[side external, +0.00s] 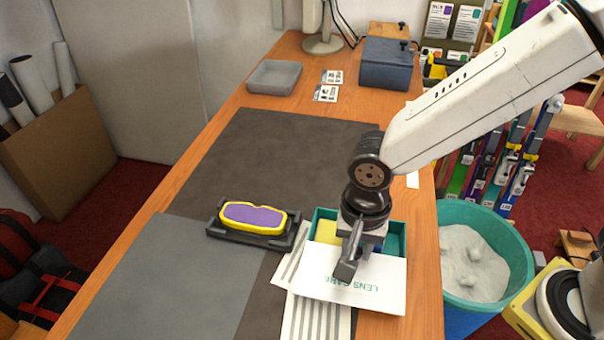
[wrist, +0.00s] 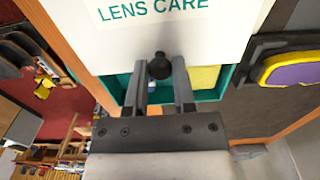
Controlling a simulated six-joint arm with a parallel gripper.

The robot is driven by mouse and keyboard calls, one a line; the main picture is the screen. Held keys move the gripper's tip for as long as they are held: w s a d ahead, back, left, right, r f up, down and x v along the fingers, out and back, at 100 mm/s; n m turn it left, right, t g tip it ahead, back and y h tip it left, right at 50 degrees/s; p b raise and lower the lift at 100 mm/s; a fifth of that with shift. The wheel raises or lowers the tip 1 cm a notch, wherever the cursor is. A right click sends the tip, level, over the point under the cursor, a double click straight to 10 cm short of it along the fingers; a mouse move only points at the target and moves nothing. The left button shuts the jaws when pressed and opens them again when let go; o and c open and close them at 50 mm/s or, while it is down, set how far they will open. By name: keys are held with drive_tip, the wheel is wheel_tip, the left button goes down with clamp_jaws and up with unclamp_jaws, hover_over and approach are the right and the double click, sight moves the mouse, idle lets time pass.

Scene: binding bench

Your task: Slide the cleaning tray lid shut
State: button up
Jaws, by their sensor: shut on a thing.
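The white lid (side external: 352,287) marked LENS CARE lies over the near part of the teal cleaning tray (side external: 398,222) and extends past its near end. The far part of the tray is uncovered and shows a yellow piece (side external: 326,232) inside. In the wrist view the lid (wrist: 200,40) has a black knob (wrist: 159,66) at its edge, and the yellow piece (wrist: 203,78) shows in the tray's opening. My gripper (side external: 347,268) is over the lid's edge, shut on the knob, with one finger on each side of it in the wrist view. The gripper hides the knob in the side view.
Goggles with a purple lens (side external: 254,216) sit in a dark holder left of the tray. Striped sheets (side external: 312,318) lie under and beside the lid. A teal bin (side external: 480,215) stands right of the bench edge. The dark mat (side external: 270,160) beyond is clear.

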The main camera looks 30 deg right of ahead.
drive_tip(key=shift+w+d, duration=2.95)
drive_tip(key=shift+w, duration=0.1)
drive_tip(key=o, duration=0.6)
drive_tip(key=shift+s, duration=0.1)
drive_tip(key=shift+r, duration=0.1)
drive_tip(key=shift+r, duration=2.95)
drive_tip(key=shift+r, duration=0.15)
drive_tip(key=shift+r, duration=1.85)
